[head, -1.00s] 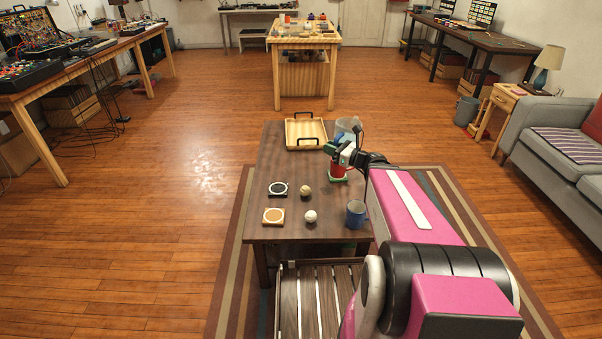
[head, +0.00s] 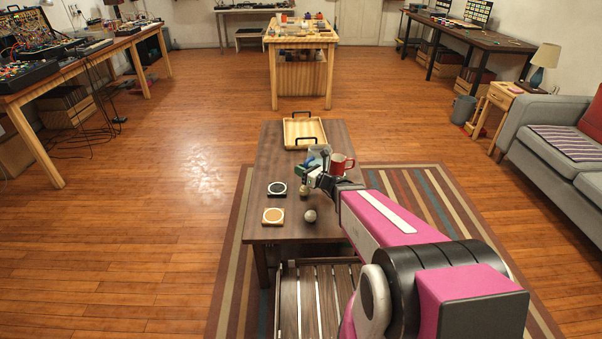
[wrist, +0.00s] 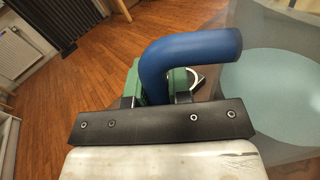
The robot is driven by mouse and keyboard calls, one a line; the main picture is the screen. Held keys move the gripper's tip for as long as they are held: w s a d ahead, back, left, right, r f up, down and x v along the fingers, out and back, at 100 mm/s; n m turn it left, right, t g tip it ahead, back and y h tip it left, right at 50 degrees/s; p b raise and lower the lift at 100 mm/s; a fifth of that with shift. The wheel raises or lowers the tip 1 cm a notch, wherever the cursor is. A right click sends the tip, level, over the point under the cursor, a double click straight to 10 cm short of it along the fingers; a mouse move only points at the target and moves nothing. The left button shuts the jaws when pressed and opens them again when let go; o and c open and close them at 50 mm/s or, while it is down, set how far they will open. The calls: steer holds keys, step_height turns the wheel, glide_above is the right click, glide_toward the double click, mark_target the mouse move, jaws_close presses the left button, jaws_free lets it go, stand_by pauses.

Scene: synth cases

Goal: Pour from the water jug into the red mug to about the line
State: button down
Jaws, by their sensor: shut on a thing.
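The water jug (head: 319,152), clear with a blue handle, is left of the red mug (head: 341,162) in the head view. My gripper (head: 305,172) is shut on the handle (wrist: 190,52), which crosses between its green fingers in the wrist view. The jug's clear wall and pale blue water (wrist: 272,95) fill the right of that view. The jug looks about upright; I cannot tell whether its base touches the table. The red mug stands upright, handle to the right. My arm hides its lower part, and its fill level and line cannot be made out.
The left strip of the table is clear. A slatted bench (head: 318,300) stands in front.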

mark_target(310, 147)
steer(key=shift+w+d+r+m, duration=0.35)
steer(key=shift+w+d+m, duration=0.3)
steer(key=shift+w+m, duration=0.25)
steer(key=shift+w+d+r+m, duration=0.3)
steer(key=shift+w+d+m, duration=0.4)
steer(key=shift+m, duration=0.3)
steer(key=shift+w+d+r+m, duration=0.3)
steer(key=shift+w+d+m, duration=0.3)
steer(key=shift+w, duration=0.1)
steer(key=shift+w+d+r+m, duration=0.25)
steer(key=shift+w+d+m, duration=0.35)
steer(key=shift+w, duration=0.1)
stand_by(0.9)
steer(key=shift+w+d+r+m, duration=0.25)
steer(key=shift+w+r+m, duration=0.05)
steer(key=shift+r+m, duration=0.3)
steer(key=shift+w+d+r+m, duration=0.25)
steer(key=shift+r+m, duration=0.25)
steer(key=shift+r, duration=0.2)
stand_by(2.5)
